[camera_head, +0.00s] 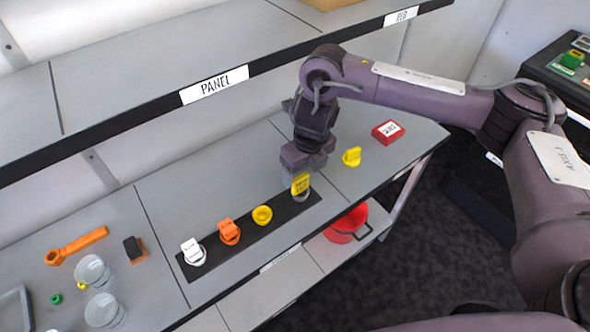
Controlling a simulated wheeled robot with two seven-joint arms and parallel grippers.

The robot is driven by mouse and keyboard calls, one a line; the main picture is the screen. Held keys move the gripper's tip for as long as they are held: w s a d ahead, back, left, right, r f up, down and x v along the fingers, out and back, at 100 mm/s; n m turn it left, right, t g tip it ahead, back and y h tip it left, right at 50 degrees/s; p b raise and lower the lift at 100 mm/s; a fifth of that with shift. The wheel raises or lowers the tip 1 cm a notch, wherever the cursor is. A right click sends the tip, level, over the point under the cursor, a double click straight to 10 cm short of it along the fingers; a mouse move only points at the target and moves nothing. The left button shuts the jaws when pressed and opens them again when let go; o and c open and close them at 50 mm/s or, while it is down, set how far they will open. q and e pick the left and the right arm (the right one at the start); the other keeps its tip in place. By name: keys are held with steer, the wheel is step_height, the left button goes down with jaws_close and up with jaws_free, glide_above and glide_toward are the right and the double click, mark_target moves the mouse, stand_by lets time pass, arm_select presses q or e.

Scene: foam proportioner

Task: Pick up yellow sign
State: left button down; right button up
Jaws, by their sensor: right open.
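A yellow sign (300,183) with dark marks stands upright on a round grey base, at the right end of the black strip (208,260) on the work surface. My right gripper (303,164) points down just above and behind the sign, with its jaws open. From this angle I cannot tell whether the fingers touch the sign or stand around it. Another yellow piece (351,157) stands to the right, off the strip. My left gripper is out of view.
On the strip stand a yellow ring-like piece (262,215), an orange piece (229,231) and a white piece (193,252). A red box (387,132) lies at the right. Clear cups (93,270) stand at the left. An upper shelf labelled PANEL (214,86) overhangs the back.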

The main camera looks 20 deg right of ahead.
mark_target(301, 177)
steer(key=shift+w+d+f, duration=0.25)
steer(key=shift+w+d, duration=0.05)
steer(key=shift+w, duration=0.05)
steer(key=shift+f, duration=0.4)
steer(key=shift+s+a+f, duration=0.15)
steer(key=shift+s+f, duration=0.05)
steer(key=shift+f, duration=0.35)
steer(key=shift+a+f, duration=0.1)
steer(key=shift+f, duration=0.3)
steer(key=f, duration=0.1)
steer(key=w+f, duration=0.1)
steer(key=f, duration=0.1)
steer(key=shift+w+a+f, duration=0.2)
steer(key=shift+a+f, duration=0.05)
steer(key=shift+f, duration=0.25)
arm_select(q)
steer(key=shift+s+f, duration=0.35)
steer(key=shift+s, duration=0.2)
arm_select(e)
steer(key=c, duration=1.1)
steer(key=shift+o, duration=0.2)
steer(key=shift+r, duration=0.1)
